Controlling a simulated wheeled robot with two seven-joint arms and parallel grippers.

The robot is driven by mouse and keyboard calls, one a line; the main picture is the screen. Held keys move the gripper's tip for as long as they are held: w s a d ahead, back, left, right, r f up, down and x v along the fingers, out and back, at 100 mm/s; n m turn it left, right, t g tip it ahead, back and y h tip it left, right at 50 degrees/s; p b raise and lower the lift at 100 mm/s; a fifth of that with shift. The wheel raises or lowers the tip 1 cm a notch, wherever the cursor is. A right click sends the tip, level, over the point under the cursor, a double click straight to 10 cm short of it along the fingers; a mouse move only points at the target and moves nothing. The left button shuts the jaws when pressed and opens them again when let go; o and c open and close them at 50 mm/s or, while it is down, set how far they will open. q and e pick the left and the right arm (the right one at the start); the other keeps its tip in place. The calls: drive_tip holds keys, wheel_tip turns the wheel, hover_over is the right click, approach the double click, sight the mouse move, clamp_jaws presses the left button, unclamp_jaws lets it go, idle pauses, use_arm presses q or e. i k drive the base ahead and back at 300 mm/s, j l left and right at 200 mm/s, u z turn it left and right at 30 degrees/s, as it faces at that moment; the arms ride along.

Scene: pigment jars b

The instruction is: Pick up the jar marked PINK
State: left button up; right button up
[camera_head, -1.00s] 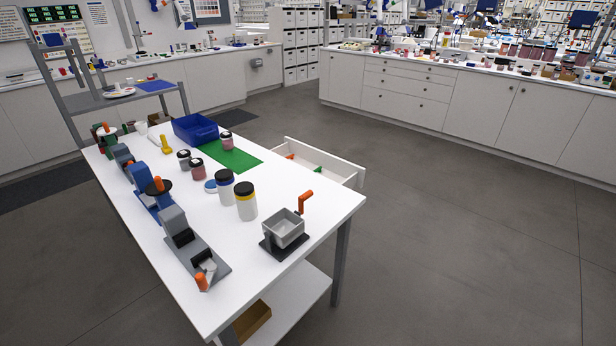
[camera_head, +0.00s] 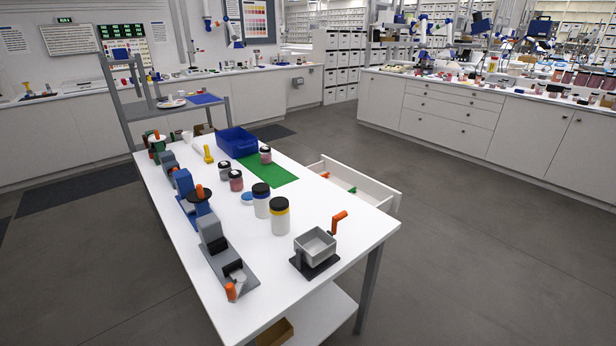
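Small dark-lidded jars stand on the white table. One pinkish jar (camera_head: 265,156) stands on the green mat (camera_head: 272,177) beside the blue bin. Another pinkish-red jar (camera_head: 236,181) stands left of the mat, with a greyish jar (camera_head: 224,171) close behind it. The labels are too small to read, so I cannot tell which jar is marked PINK. Neither of my grippers is in view.
A blue bin (camera_head: 237,142) stands at the table's far end. Clamp-like devices line its left edge. A grey box with an orange handle (camera_head: 315,246) stands at the near right. An open drawer (camera_head: 353,185) sticks out on the right. Floor to the right is clear.

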sight(264, 153)
drive_tip(key=i+l+z, duration=1.1)
drive_tip(key=i, duration=0.15)
drive_tip(key=i+l, duration=0.15)
drive_tip(key=i, duration=0.65)
drive_tip(key=i+l, duration=0.15)
drive_tip(key=i, duration=0.65)
drive_tip(key=i+j+u, duration=0.2)
drive_tip(key=i+u, duration=0.2)
drive_tip(key=i+j+u, duration=0.1)
drive_tip(key=i+u, duration=0.75)
drive_tip(key=i+l+u, duration=0.3)
drive_tip(key=i+u, duration=0.55)
drive_tip(key=i+l+u, duration=0.15)
drive_tip(key=i+u, duration=0.3)
drive_tip(key=i+l+u, duration=0.25)
drive_tip(key=u, duration=0.15)
drive_tip(key=i+l+u, duration=0.25)
drive_tip(key=u, duration=0.2)
drive_tip(key=i+l+u, duration=0.2)
drive_tip(key=l+u, duration=0.2)
drive_tip(key=l, duration=0.15)
